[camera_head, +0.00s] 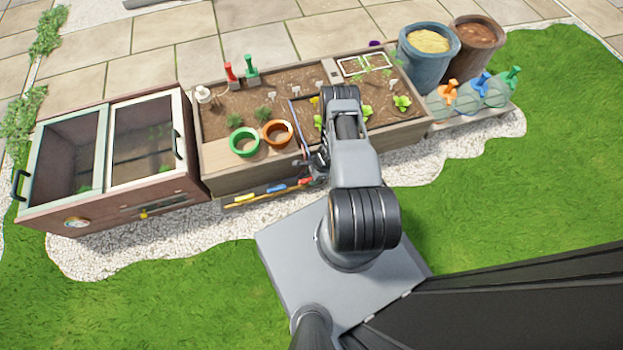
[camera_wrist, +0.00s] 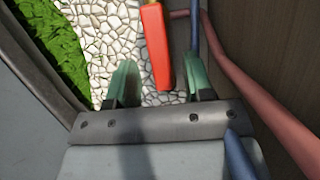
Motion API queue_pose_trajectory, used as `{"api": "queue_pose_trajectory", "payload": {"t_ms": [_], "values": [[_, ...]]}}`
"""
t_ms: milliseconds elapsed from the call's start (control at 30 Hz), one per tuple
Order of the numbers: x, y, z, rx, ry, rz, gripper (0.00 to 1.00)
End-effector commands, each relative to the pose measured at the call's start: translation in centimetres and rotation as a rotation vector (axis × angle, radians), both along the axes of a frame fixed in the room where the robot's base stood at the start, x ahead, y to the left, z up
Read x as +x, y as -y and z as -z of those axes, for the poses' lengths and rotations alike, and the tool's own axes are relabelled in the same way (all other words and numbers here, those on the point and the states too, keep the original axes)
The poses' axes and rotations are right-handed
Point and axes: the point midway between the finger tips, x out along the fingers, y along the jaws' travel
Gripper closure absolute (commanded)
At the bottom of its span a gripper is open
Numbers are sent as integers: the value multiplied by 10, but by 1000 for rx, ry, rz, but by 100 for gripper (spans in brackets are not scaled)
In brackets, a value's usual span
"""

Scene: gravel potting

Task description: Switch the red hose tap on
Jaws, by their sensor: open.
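A red lever (camera_wrist: 157,45), which looks like the red hose tap's handle, lies between the two green fingertips of my gripper (camera_wrist: 161,84) in the wrist view. There is a gap on each side, so the fingers do not grip it. How deep it sits between them is hard to tell. A red pipe (camera_wrist: 245,82) bends toward the lever's top. In the head view the red lever (camera_head: 305,182) shows low on the planter's front, beside my gripper (camera_head: 314,170), which my arm partly hides.
A yellow lever (camera_head: 244,198) and a blue lever (camera_head: 276,188) sit left of the red one. A blue pipe (camera_wrist: 194,30) runs close beside the red lever. The wooden planter (camera_head: 410,137) stands behind. White gravel (camera_head: 215,213) and grass lie in front.

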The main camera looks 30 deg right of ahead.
Motion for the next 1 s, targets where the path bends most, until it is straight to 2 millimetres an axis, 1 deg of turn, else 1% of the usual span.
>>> {"api": "queue_pose_trajectory", "payload": {"t_ms": [33, 133, 467, 900, 933, 1000], "values": [[0, -1, 4, 0, 0, 0, 53], [1, -3, 7, 0, 0, -1, 53], [1, -3, 7, 0, 0, -1, 54], [1, -3, 7, 0, 0, -1, 96], [1, -3, 7, 0, 0, -1, 99], [1, -3, 7, 0, 0, -1, 100]]}}
